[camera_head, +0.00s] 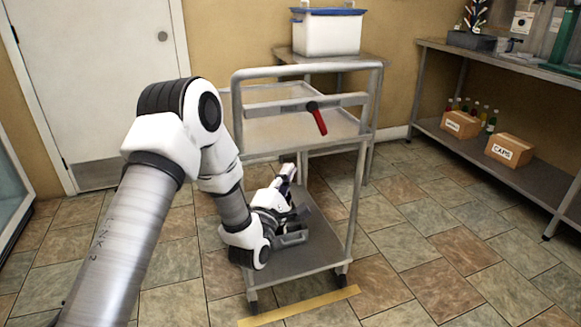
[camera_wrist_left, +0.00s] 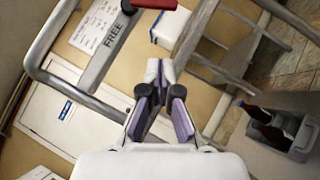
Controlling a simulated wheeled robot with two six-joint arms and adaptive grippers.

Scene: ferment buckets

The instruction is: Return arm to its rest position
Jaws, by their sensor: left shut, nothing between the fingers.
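My left arm enters the head view from the left and reaches down to the grey metal cart. My left gripper (camera_head: 288,167) is low at the cart, below its upper shelves and above the bottom shelf (camera_head: 285,262). Its fingers point up and away. In the left wrist view the gripper's fingertips (camera_wrist_left: 158,70) meet, with nothing between them. My right gripper shows in neither view.
The cart's push bar (camera_head: 305,70) and red-handled lever (camera_head: 318,118) stand above my gripper. A grey caddy with dark bottles (camera_wrist_left: 282,132) is close by. A white bucket with blue lid (camera_head: 327,33) stands behind. Open tiled floor (camera_head: 430,240) lies right.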

